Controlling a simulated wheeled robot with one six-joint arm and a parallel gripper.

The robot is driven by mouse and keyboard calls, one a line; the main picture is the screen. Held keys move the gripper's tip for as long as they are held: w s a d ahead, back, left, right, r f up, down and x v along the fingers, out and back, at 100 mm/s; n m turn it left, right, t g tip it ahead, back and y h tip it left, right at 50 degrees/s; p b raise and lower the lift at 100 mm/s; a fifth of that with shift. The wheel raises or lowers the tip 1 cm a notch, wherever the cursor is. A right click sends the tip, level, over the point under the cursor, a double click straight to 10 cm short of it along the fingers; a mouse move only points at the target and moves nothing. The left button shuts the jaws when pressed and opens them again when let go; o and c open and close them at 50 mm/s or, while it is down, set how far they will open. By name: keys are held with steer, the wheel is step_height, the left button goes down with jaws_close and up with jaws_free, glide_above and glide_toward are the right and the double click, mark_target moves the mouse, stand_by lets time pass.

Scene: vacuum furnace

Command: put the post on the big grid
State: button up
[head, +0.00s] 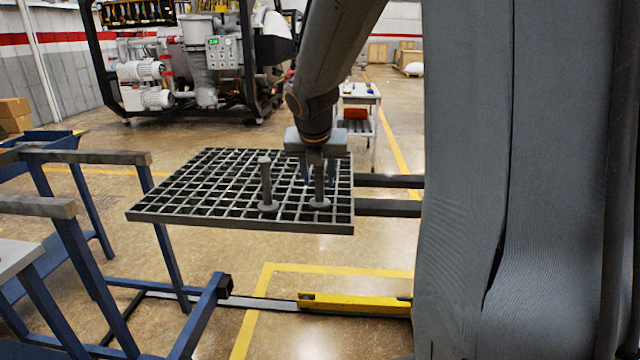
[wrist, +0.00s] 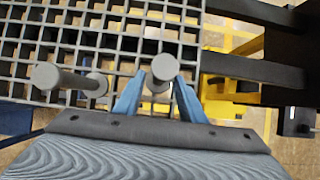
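The big grid (head: 175,200) is a dark square lattice held level above the floor. Two grey posts with round feet stand upright on it. The left post (head: 266,182) stands apart from my gripper; in the wrist view it is at the left (wrist: 46,76). The right post (head: 319,188) is directly below my gripper (head: 318,180), near the grid's right side. In the wrist view this post's round top (wrist: 164,67) lies between my blue fingers (wrist: 160,90). The fingers are spread around the post with gaps visible; firm contact does not show.
Dark forks (head: 388,208) run beside the grid on the right. A blue-legged frame with grey top bars (head: 85,156) stands at left. A yellow bar (head: 355,304) lies low in front. A cart (head: 358,95) and furnace equipment (head: 205,75) stand behind.

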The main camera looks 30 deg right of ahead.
steer(key=v, duration=0.8)
steer(key=s+a+f+m+g+y, duration=0.1)
steer(key=s+a+f+m, duration=0.5)
steer(key=m, duration=0.8)
steer(key=s+a+f+m+g+y, duration=0.2)
steer(key=s+a+f+m, duration=0.5)
steer(key=s+f+m, duration=0.4)
step_height(320, 180, down, 3)
steer(key=m+g, duration=0.1)
steer(key=m, duration=0.3)
steer(key=shift+s+a+r, duration=0.25)
steer(key=shift+s+a, duration=0.05)
steer(key=shift+s, duration=0.05)
steer(key=shift+a, duration=0.1)
